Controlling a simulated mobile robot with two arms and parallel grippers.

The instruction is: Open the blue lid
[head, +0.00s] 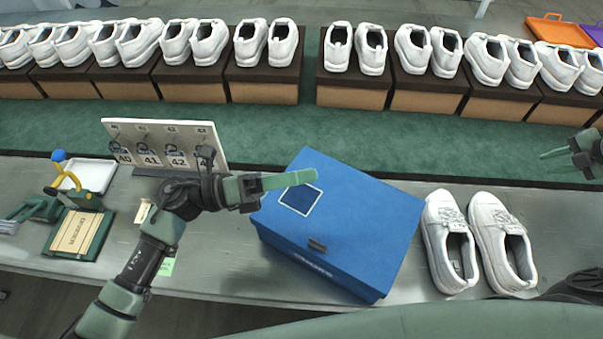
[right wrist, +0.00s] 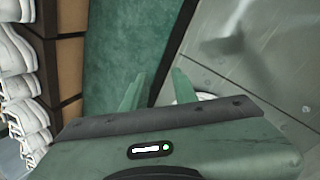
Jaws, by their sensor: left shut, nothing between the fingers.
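The blue lid (head: 350,215) lies flat and closed on top of the blue shoe box (head: 310,268), which sits turned at an angle on the grey table. The lid has a white-outlined square near its far left part and a small dark tab near its front edge. My left gripper (head: 312,177) is shut and empty, with its fingertips over the far left part of the lid; I cannot tell whether they touch it. My right gripper (head: 545,154) is at the right edge of the head view, away from the box. In the right wrist view its two fingers (right wrist: 158,90) are apart with nothing between.
A pair of white shoes (head: 478,242) stands right of the box. A numbered key board (head: 165,144), a white tray (head: 90,176) and a green stamp stand (head: 78,235) are at left. Rows of white shoes on brown boxes (head: 265,92) line the back, beyond a green strip.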

